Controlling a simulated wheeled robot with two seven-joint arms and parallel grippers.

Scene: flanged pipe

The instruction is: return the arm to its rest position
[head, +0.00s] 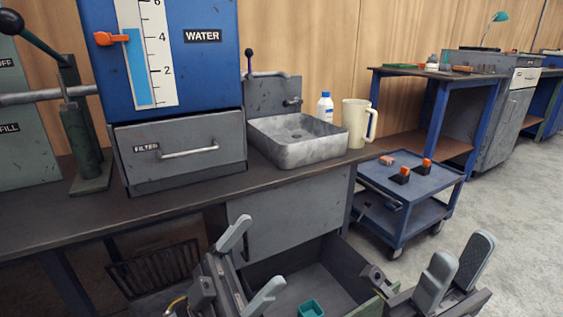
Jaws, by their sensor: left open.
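My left gripper (248,266) is low in the middle of the head view, in front of the bench and over the left part of an open drawer. Its two grey fingers stand apart with nothing between them. My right gripper (461,260) is at the lower right, in front of the blue cart. Its two fingers point up and stand apart, with nothing seen between them. Most of both arms is outside the view.
The open drawer (292,281) juts out under the bench (200,196) and holds a teal box (311,308). A sink (299,143), white bottle (325,108) and cream jug (356,124) stand on the bench. A blue cart (428,183) stands right. Floor is clear further right.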

